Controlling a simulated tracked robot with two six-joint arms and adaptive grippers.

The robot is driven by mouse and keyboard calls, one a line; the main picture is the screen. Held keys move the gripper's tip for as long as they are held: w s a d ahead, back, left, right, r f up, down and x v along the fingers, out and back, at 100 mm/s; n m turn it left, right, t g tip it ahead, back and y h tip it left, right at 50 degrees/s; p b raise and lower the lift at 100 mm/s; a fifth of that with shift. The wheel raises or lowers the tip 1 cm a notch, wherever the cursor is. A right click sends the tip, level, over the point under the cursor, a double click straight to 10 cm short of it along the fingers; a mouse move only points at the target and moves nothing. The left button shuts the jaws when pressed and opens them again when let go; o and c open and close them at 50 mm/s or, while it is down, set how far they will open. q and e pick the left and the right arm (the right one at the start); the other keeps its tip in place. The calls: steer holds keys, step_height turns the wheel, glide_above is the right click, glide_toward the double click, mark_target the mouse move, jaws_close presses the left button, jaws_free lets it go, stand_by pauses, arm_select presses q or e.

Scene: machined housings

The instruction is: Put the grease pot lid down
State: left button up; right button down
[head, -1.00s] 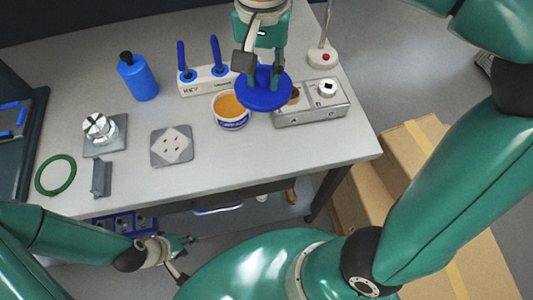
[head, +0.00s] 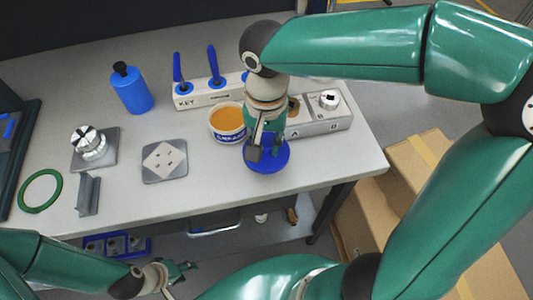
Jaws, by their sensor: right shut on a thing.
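The blue round grease pot lid (head: 270,162) is low over the table's front part, at the right of the middle in the head view. I cannot tell whether it touches the table. My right gripper (head: 268,146) comes down from above and is shut on the lid. The open grease pot (head: 228,122), white with orange grease inside, stands on the table just behind and left of the lid. My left gripper (head: 180,267) is in front of the table, low at the bottom of the view, and it is empty; its fingers look spread apart.
A grey box with a knob (head: 322,122) stands right of the pot. A key holder (head: 205,92), blue bottle (head: 131,90), square plate (head: 165,161), chuck on a base (head: 90,143) and green ring (head: 40,191) sit further left. Bare table (head: 225,185) lies left of the lid.

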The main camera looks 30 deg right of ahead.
mark_target(266, 154)
steer(key=shift+f, duration=2.25)
steer(key=shift+f+b, duration=0.15)
steer(key=shift+b, duration=0.25)
steer(key=c, duration=0.9)
jaws_free()
steer(key=shift+r, duration=0.3)
step_height(266, 154, up, 12)
steer(key=shift+f+p, duration=0.1)
steer(key=shift+p, duration=0.85)
steer(key=shift+s, duration=0.1)
